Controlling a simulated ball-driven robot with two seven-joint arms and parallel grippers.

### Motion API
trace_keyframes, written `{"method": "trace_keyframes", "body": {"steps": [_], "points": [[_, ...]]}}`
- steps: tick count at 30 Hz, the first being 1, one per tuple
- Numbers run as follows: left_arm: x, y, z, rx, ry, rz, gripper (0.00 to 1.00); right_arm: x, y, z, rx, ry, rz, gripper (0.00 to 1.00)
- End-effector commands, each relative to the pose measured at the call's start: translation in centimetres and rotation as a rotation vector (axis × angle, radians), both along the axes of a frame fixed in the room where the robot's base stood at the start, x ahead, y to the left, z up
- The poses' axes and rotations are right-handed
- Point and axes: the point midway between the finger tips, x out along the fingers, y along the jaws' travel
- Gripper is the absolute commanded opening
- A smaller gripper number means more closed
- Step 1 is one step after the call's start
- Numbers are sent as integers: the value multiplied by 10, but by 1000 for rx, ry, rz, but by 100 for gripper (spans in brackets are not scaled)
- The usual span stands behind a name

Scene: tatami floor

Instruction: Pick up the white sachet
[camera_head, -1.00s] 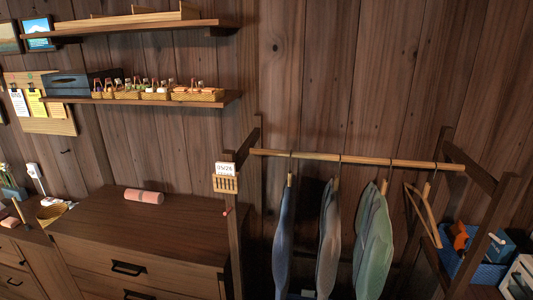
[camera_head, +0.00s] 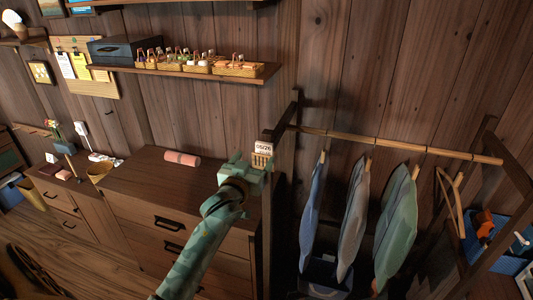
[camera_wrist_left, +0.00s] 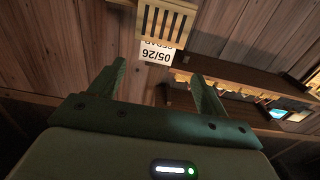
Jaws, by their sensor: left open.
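My pale green left gripper (camera_head: 254,171) is just below and left of the holder. In the left wrist view its two fingers (camera_wrist_left: 156,76) are apart, with nothing between them and the sachet ahead. My right gripper is in neither view.
The clothes rack (camera_head: 400,143) with several hanging garments is right of the holder. A wooden dresser (camera_head: 135,190) with a pink roll (camera_head: 182,158) stands to the left. A wall shelf (camera_head: 200,73) holds small baskets and a dark box.

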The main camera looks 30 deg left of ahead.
Motion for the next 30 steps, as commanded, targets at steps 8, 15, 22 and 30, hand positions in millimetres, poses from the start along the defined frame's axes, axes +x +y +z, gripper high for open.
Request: {"method": "trace_keyframes", "body": {"steps": [8, 15, 22, 30], "points": [[32, 7, 1, 1, -1, 0, 76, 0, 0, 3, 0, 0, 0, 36], [69, 10, 4, 1, -1, -1, 76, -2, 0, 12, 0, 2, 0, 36], [83, 13, 2, 2, 0, -2, 76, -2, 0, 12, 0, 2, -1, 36], [82, 13, 2, 2, 0, -2, 40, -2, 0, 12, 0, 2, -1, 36]]}}
